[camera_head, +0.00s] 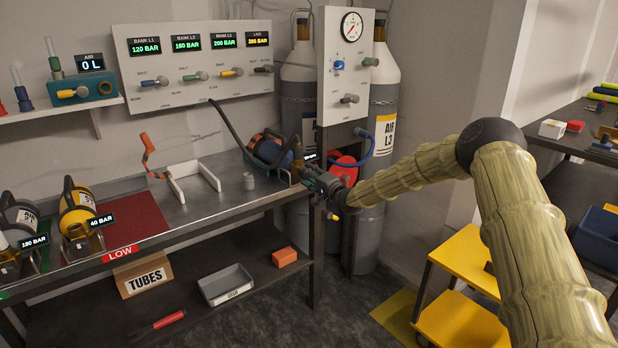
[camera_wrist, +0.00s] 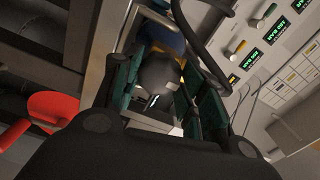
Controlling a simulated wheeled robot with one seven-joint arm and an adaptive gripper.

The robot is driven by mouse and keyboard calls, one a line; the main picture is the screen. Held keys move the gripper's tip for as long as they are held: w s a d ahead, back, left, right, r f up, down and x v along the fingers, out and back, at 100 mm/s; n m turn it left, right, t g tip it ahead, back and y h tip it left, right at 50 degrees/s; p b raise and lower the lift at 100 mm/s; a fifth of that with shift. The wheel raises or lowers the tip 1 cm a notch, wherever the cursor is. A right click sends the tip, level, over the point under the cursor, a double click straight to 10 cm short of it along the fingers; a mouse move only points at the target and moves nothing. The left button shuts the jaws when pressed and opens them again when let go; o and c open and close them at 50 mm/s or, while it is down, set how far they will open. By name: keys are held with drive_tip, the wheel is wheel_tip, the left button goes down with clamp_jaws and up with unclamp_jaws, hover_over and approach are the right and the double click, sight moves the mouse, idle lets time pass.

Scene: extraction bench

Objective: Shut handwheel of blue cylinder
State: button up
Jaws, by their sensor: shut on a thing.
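The blue cylinder (camera_head: 268,147) lies at the right end of the bench, in front of the gauge panel. My gripper (camera_head: 308,173) is at its right end, at the bench edge. In the wrist view, my gripper's two green-padded fingers (camera_wrist: 165,88) stand on both sides of a dark grey, rounded handwheel (camera_wrist: 158,72) and are shut on it. A bit of the cylinder's blue body (camera_wrist: 160,38) shows behind the handwheel. In the head view my gripper hides the handwheel, and its turn position cannot be told.
A dark hose (camera_head: 232,130) runs to the cylinder. A white bracket (camera_head: 193,182) and a yellow cylinder (camera_head: 77,212) are farther left on the bench. Tall grey cylinders (camera_head: 384,100) stand behind my arm. A red round part (camera_head: 343,170) and yellow steps (camera_head: 465,258) are to the right.

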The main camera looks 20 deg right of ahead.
drive_tip(key=shift+f, duration=0.2)
drive_tip(key=o, duration=1)
drive_tip(key=shift+r, duration=0.1)
drive_tip(key=v, duration=1.2)
